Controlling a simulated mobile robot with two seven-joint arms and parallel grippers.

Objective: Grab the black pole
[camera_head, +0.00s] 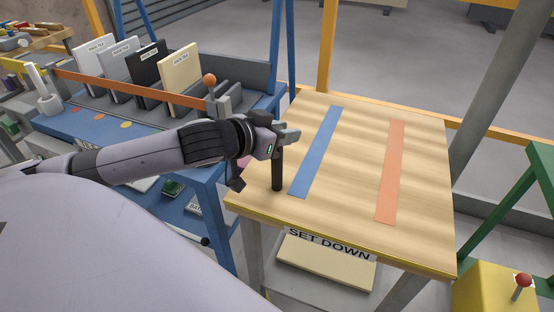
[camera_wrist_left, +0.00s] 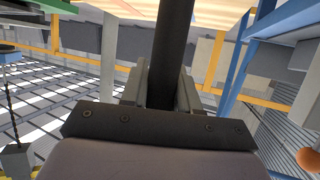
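The black pole (camera_head: 277,172) is a short dark cylinder, upright at the left part of the wooden tabletop (camera_head: 352,190), left of the blue strip. I cannot tell whether its lower end touches the wood. My left gripper (camera_head: 288,136) is at the pole's upper end. In the left wrist view, the black pole (camera_wrist_left: 172,45) runs between the two grey fingers of my left gripper (camera_wrist_left: 163,88), which appear closed against its sides. The part of the pole inside the gripper is hidden. My right gripper is not in view.
The tabletop carries a blue strip (camera_head: 318,150) and an orange strip (camera_head: 390,170) and is otherwise clear. A "SET DOWN" board (camera_head: 325,265) is below its front edge. A blue bench with a rack of panels (camera_head: 180,75) stands left. A yellow box (camera_head: 495,290) with a red-knobbed lever is lower right.

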